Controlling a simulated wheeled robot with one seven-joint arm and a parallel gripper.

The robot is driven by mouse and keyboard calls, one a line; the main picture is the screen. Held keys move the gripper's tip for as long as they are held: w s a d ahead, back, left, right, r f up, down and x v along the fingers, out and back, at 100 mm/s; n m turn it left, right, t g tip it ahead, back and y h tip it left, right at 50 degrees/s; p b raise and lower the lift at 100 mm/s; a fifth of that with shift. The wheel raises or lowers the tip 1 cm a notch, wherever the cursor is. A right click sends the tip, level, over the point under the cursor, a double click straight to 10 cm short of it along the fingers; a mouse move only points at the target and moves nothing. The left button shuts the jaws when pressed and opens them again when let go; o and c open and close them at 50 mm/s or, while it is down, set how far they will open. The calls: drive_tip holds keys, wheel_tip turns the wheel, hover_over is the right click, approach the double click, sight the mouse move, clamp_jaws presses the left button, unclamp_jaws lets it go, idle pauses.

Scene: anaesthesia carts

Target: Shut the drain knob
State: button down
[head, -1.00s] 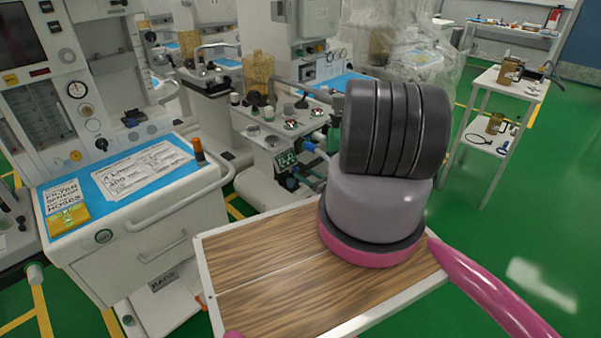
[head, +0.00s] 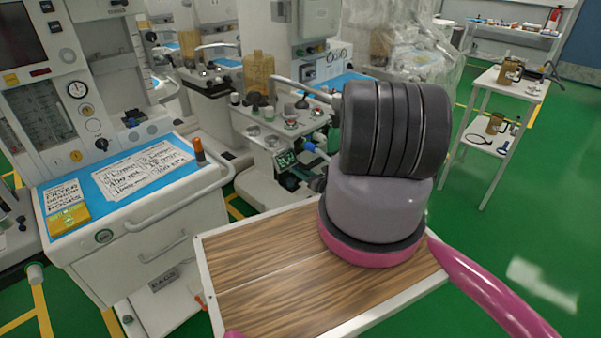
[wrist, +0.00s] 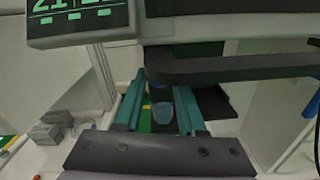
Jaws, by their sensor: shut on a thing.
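In the wrist view the two teal fingers of my gripper (wrist: 158,96) reach forward under a dark bar. They are closed in around a small blue round piece (wrist: 162,113), which looks like the drain knob. A dark part sits just beyond it between the fingers. The fingers hide the knob's sides, and I cannot tell how far it is turned. The anaesthesia machine (head: 262,143) with the green display stands left of my arm.
The green display (wrist: 78,12) hangs close above my fingers at upper left, and the dark bar (wrist: 235,68) crosses above right. A white cart with a blue top (head: 118,198) stands at left. A white shelf table (head: 500,85) stands at right, with open green floor before it.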

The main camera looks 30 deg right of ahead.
drive_tip(key=m, duration=0.3)
drive_tip(key=shift+m, duration=0.4)
drive_tip(key=c, duration=0.5)
unclamp_jaws()
drive_tip(key=v, duration=1)
drive_tip(key=shift+s, duration=0.4)
drive_tip(key=shift+d+r, duration=0.1)
drive_tip(key=shift+d, duration=0.05)
